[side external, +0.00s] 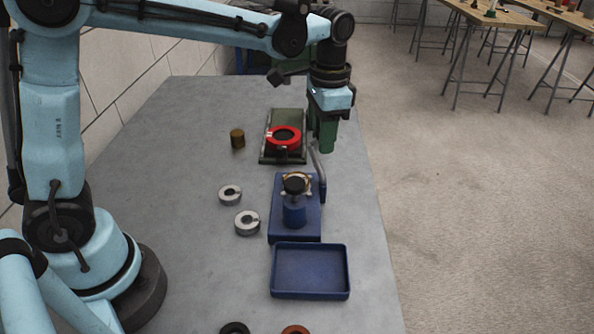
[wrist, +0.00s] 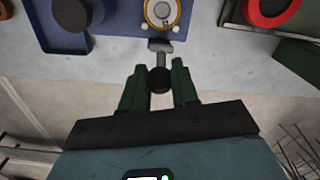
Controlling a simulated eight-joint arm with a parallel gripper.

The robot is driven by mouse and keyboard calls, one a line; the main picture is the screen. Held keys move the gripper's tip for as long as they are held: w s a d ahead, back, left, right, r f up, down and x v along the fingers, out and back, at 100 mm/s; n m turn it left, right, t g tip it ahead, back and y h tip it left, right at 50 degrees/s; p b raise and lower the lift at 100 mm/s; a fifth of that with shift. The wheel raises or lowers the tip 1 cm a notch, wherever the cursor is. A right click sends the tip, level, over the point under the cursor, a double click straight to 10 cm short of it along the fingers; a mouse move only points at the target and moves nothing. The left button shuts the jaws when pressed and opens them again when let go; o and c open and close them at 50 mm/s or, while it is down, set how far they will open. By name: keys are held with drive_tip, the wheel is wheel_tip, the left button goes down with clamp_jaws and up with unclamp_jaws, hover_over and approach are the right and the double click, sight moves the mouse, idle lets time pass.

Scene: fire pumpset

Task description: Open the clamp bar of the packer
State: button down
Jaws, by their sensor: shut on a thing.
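The packer (side external: 283,222) is a blue base on the grey table with a blue post, a dark cap and a brass-coloured ring. Its clamp bar (side external: 319,172) is a grey lever standing up along the base's right edge. In the wrist view the bar (wrist: 160,50) runs from the packer's edge to a dark round end (wrist: 160,80) between my green fingers. My gripper (side external: 323,142) points down at the bar's upper end; it also shows in the wrist view (wrist: 159,84). It is shut on the bar's end. The fingers partly hide the grip in the side view.
A red ring (side external: 284,137) sits on a green-and-grey plate just behind the packer. An empty blue tray (side external: 310,270) stands in front of it. Two silver slotted rings (side external: 247,222) and a brass cylinder (side external: 237,138) are to the left. The table's right edge is close to the bar.

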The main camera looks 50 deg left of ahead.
drive_tip(key=w+d+f+g+y, duration=0.3)
drive_tip(key=w+d, duration=0.2)
drive_tip(key=d, duration=0.1)
drive_tip(key=shift+w+f, duration=0.25)
drive_tip(key=shift+w, duration=0.1)
idle(0.4)
idle(0.5)
drive_tip(key=c, duration=0.9)
unclamp_jaws()
drive_tip(key=shift+r, duration=0.1)
